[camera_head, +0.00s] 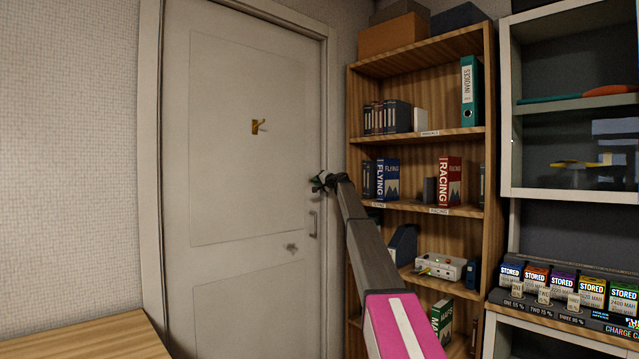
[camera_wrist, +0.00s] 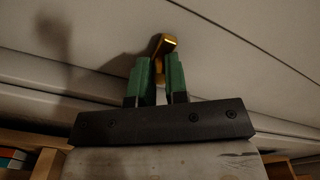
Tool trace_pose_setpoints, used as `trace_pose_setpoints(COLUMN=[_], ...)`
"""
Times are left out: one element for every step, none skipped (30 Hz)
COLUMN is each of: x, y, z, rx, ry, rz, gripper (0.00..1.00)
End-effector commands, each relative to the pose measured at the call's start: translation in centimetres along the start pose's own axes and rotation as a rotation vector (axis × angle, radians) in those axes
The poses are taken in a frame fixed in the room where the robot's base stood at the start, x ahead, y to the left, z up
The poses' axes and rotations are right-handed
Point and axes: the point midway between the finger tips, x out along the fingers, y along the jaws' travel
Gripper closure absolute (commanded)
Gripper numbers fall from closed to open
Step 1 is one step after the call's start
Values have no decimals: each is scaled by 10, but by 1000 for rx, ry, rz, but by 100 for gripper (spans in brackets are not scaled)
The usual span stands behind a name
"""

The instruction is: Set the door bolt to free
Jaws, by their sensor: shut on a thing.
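The white door (camera_head: 240,200) is closed in its frame in the head view. My gripper (camera_head: 322,181) is at the door's right edge, above the pull handle. In the wrist view, my gripper (camera_wrist: 161,80) has two green fingers close together on a small brass piece, which looks like the door bolt (camera_wrist: 164,43). Its top end shows beyond the fingertips, and the rest is hidden between them. In the head view the bolt is hidden by my gripper, so I cannot tell its setting.
A brass hook (camera_head: 258,127) is on the upper door panel. A pull handle (camera_head: 313,223) and a small lock fitting (camera_head: 291,247) are below my gripper. A wooden bookshelf (camera_head: 420,53) stands close on the right. A wooden tabletop (camera_head: 90,338) is at the lower left.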

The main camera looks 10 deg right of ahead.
Motion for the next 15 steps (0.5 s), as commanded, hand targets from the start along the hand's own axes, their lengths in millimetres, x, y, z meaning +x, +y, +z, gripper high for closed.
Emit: trace_pose_setpoints(x=[-1, -1, -1, -1, -1, -1, -1, -1, -1, -1, -1, -1, -1, -1, -1], y=[-1, -1, -1, -1, -1, -1, -1, -1, -1, -1, -1, -1, -1, -1, -1], z=[2, 3, 3, 3, 3, 3, 3, 3, 3, 3, 3, 2, 2, 2, 2], rx=[0, 0, 0, 0, 0, 0, 0, 0, 0, 0, -1, -1, -1, -1, -1], ry=[-5, -6, -6, -7, -7, -7, -7, -7, -7, -6, -6, -6, -6, -5, -5], rz=[-2, -2, -2, -2, -2, -2, -2, -2, -2, -2, -2, -2, -2, -1, -1], gripper=[100, 100, 100, 100, 79, 66, 60, 60, 60, 60, 60, 60, 60, 60, 60])
